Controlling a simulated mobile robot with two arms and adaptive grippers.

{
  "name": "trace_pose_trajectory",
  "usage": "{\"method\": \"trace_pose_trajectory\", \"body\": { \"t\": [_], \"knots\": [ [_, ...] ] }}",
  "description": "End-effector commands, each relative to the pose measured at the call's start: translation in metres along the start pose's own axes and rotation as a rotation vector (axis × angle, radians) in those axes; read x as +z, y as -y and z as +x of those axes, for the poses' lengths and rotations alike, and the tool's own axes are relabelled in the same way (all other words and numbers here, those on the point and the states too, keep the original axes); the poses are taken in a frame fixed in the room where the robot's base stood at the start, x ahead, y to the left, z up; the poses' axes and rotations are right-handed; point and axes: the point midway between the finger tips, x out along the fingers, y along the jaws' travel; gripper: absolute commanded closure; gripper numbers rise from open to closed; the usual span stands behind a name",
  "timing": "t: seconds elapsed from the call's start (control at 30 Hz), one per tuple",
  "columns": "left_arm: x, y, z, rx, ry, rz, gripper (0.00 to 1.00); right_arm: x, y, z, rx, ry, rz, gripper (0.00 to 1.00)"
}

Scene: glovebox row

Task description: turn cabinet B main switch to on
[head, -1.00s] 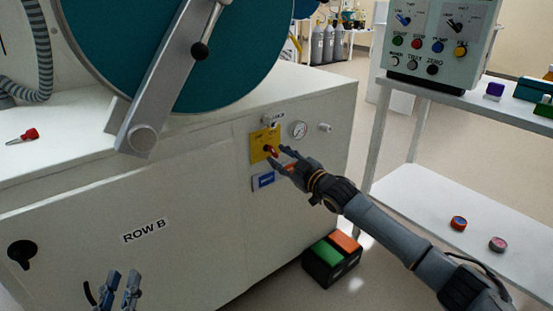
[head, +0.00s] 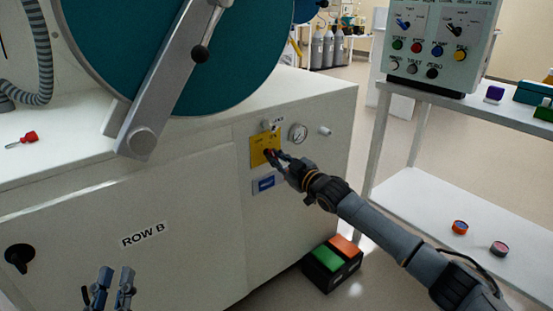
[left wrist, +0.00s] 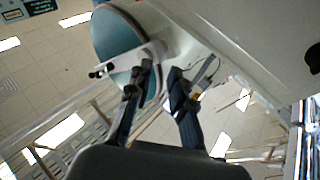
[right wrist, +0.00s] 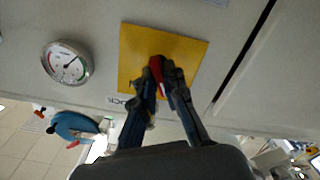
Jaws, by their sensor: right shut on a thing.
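The main switch is a red knob (right wrist: 156,68) on a yellow plate (head: 259,145) on the front of the white cabinet marked ROW B (head: 190,215). The yellow plate also shows in the right wrist view (right wrist: 190,52). My right gripper (head: 279,157) is at the plate, its fingers shut on the red knob. In the right wrist view its fingertips (right wrist: 160,78) hide much of the knob, so its exact angle is hard to tell. My left gripper (head: 110,285) is low in front of the cabinet, its fingers apart and empty; it also shows in the left wrist view (left wrist: 158,75).
A pressure gauge (head: 298,133) and a small valve knob (head: 324,131) sit right of the plate, with a blue label (head: 264,183) below. A box with green and orange pads (head: 332,262) stands on the floor. A white shelf table (head: 470,205) stands at right.

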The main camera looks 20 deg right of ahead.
Motion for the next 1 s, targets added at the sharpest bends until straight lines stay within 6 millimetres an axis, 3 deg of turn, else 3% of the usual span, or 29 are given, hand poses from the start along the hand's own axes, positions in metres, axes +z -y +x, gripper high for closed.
{"method": "trace_pose_trajectory", "body": {
  "t": [0.17,0.37,0.5,0.7,1.0],
  "knots": [
    [0.017,0.003,-0.002,-0.007,0.103,0.004,0.79,-0.001,0.000,0.000,-0.001,0.001,0.030,1.00],
    [0.055,0.009,-0.014,-0.019,0.341,0.010,0.79,-0.002,-0.001,0.000,-0.001,0.002,0.107,1.00],
    [0.086,0.014,-0.034,-0.032,0.546,0.013,0.79,-0.002,-0.001,0.000,-0.001,0.002,0.182,1.00],
    [0.118,0.020,-0.068,-0.047,0.788,0.014,0.79,-0.001,-0.001,0.000,-0.001,0.002,0.292,1.00],
    [0.140,0.025,-0.107,-0.062,1.009,0.013,0.79,0.000,0.000,0.000,0.000,0.002,0.446,1.00]
  ]
}}
